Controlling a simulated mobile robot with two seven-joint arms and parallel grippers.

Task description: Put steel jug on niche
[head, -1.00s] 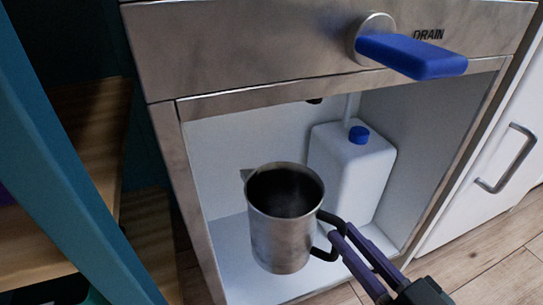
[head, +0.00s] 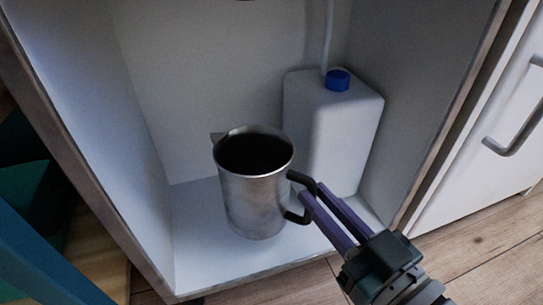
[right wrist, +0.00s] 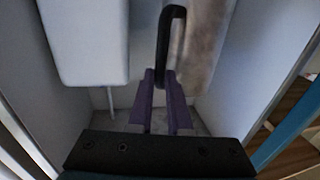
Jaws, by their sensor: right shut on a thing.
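The steel jug (head: 252,190) is upright in the head view, with its dark opening facing up and its black handle at the right. My right gripper (head: 308,198) is shut on that handle. The right wrist view shows the purple fingers (right wrist: 160,80) at the handle (right wrist: 172,30), with the blurred jug body (right wrist: 207,35) beside it. The niche (head: 190,250) is a white open compartment, and the jug appears within it, over its floor. I cannot tell whether the jug's base touches the floor. My left gripper is not in view.
A white canister (head: 335,125) with a blue cap stands in the niche, behind and right of the jug. The niche floor left of the jug is clear. Side walls bound the niche, and a white cabinet door with a handle (head: 515,110) is at the right.

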